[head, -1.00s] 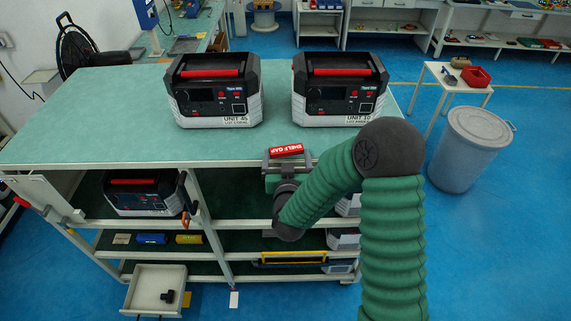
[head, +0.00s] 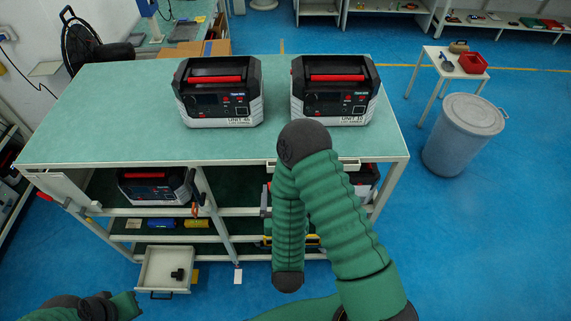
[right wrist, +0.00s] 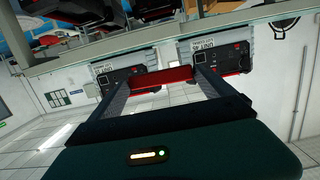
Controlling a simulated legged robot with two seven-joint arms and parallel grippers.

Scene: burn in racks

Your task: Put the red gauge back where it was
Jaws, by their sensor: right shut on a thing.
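In the right wrist view my right gripper (right wrist: 163,80) is shut on the red gauge (right wrist: 150,80), a red bar held across its fingertips. Two black-and-white units (right wrist: 123,78) stand beyond it, upside down in this tilted view. In the head view my right arm's green sleeve bends in front of the bench; its gripper and the gauge are hidden there. Part of my left arm shows at the lower left edge, but I see no left gripper fingers.
Another unit (head: 155,186) sits on the shelf below. An open drawer (head: 163,290) juts out at the lower left. A grey bin (head: 463,135) stands right.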

